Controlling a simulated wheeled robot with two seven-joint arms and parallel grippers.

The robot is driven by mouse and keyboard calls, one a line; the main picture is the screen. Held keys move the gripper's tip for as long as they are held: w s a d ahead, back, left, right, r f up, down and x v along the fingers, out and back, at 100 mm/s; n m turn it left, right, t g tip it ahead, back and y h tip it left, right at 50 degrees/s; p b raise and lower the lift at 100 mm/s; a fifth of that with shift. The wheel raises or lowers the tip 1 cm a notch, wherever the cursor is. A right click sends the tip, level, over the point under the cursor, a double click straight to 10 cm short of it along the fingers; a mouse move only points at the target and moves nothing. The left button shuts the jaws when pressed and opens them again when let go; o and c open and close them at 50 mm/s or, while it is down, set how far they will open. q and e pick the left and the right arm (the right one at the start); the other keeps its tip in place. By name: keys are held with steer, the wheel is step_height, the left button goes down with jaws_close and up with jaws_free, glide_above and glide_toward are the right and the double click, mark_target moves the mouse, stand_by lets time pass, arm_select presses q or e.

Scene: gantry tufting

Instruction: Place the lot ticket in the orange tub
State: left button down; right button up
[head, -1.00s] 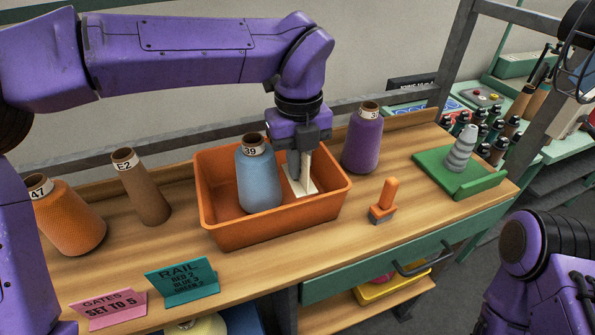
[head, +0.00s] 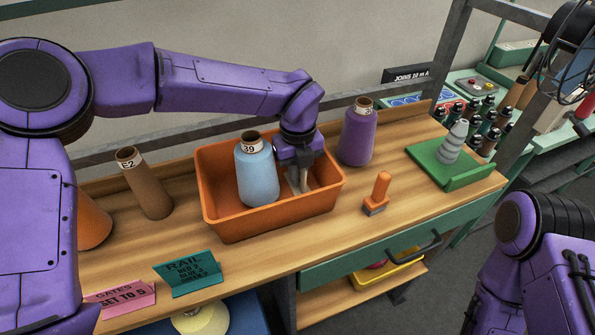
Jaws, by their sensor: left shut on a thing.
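The orange tub (head: 262,222) stands on the wooden bench and holds a light blue yarn cone (head: 257,178) marked 39. My left gripper (head: 297,188) points down inside the right part of the tub, beside the blue cone. It is shut on a small pale piece, seemingly the lot ticket (head: 304,181), low in the tub. The fingers and the tub wall hide most of the ticket, and I cannot tell whether it touches the tub floor. My right gripper is not in view; only part of the right arm shows at the lower right.
A purple cone (head: 357,138) stands just right of the tub. A brown cone (head: 148,185) and an orange cone (head: 92,222) are at left. An orange-handled tool (head: 377,194) and a green tray (head: 460,176) are at right. The teal rail sign (head: 187,275) stands in front.

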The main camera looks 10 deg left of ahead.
arm_select(q)
steer(key=c, duration=1.3)
jaws_free()
steer(key=shift+f, duration=0.15)
steer(key=shift+o, duration=0.2)
steer(key=shift+r+p, duration=0.3)
steer(key=shift+r, duration=0.1)
step_height(320, 180, up, 10)
steer(key=shift+r+b, duration=0.25)
steer(key=shift+b, duration=0.85)
steer(key=shift+r, duration=0.55)
